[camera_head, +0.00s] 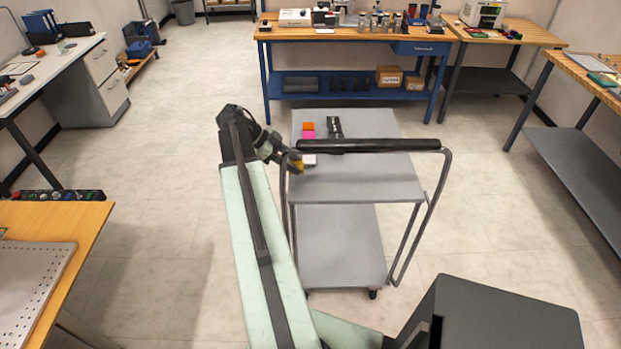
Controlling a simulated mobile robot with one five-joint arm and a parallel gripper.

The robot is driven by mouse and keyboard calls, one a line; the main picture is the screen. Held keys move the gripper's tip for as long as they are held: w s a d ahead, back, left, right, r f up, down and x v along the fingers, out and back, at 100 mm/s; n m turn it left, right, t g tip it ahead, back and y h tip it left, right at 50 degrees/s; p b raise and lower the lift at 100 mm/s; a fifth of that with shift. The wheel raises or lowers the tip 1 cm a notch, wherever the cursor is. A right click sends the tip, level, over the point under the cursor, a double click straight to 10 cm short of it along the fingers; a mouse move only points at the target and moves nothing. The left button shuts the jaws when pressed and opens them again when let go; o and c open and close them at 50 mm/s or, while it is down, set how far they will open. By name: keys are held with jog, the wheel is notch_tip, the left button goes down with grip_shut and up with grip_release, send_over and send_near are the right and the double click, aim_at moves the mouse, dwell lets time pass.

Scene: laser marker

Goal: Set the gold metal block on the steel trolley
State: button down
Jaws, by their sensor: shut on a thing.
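The steel trolley (365,187) stands in the middle of the view, with a grey top, a lower shelf and a black push handle on the near side. My gripper (290,162) is at the near left part of the trolley top, just left of the handle. It is shut on the small gold metal block (297,165), of which only a part shows. I cannot tell whether the block touches the top or is held above it.
On the trolley top are an orange block (308,126), a pink block (308,135), a black object (335,128) and a white item (309,159) near my gripper. The handle (368,145) rises close by. The trolley's right half is clear. A workbench (355,34) stands behind.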

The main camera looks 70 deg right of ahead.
send_over(309, 183)
jog(key=shift+w+f, duration=0.25)
jog(key=shift+w, duration=0.15)
jog(key=shift+s+f+b, duration=0.2)
jog(key=shift+s+b, duration=0.1)
jog(key=shift+s, duration=0.3)
notch_tip(309, 183, down, 4)
jog(key=b, duration=0.3)
jog(key=shift+w+d+r+b, duration=0.1)
jog(key=shift+w+r+b, duration=0.05)
jog(key=shift+r+b, duration=0.15)
jog(key=shift+r, duration=0.15)
jog(key=c, duration=0.8)
grip_release()
jog(key=shift+f, duration=0.2)
